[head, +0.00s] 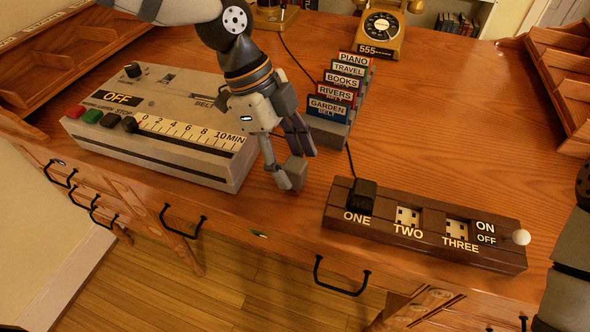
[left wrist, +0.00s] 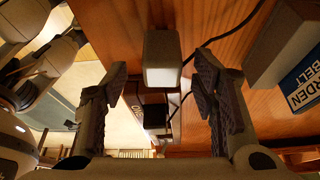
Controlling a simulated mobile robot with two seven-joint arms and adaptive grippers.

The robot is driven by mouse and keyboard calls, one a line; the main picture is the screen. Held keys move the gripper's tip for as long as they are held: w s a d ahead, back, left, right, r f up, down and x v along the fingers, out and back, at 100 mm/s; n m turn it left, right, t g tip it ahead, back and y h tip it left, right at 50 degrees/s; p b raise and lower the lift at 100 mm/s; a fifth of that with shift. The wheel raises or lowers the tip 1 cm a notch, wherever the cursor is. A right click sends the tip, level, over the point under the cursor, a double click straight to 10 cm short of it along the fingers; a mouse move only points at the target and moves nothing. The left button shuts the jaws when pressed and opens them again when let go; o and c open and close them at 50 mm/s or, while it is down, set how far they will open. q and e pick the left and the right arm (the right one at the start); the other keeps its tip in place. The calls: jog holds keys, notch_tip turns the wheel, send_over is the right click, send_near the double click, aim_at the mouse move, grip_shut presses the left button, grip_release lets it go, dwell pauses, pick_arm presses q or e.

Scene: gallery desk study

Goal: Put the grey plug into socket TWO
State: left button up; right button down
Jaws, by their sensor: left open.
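A dark wooden socket strip (head: 430,250) lies near the desk's front right. A black plug (head: 362,196) sits in socket ONE. Socket TWO (head: 408,216) and socket THREE (head: 457,229) are empty. My left gripper (head: 290,172) is open, left of the strip and pointing down. A pale grey block, which looks like the grey plug (head: 296,168), is at its fingertips. In the left wrist view the grey plug (left wrist: 162,60) shows between and just beyond the open fingers; whether they touch it I cannot tell. The black plug (left wrist: 155,116) shows below it there. My right gripper is out of view.
A timer box (head: 170,122) reading OFF stands left of my left gripper. A card holder (head: 338,100) stands behind the gripper. A white-knobbed switch (head: 521,237) is at the strip's right end. The desk (head: 450,120) is clear behind the strip.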

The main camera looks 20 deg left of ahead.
pick_arm(q)
jog(key=shift+x, duration=0.85)
jog(key=shift+w+r, duration=0.1)
grip_shut()
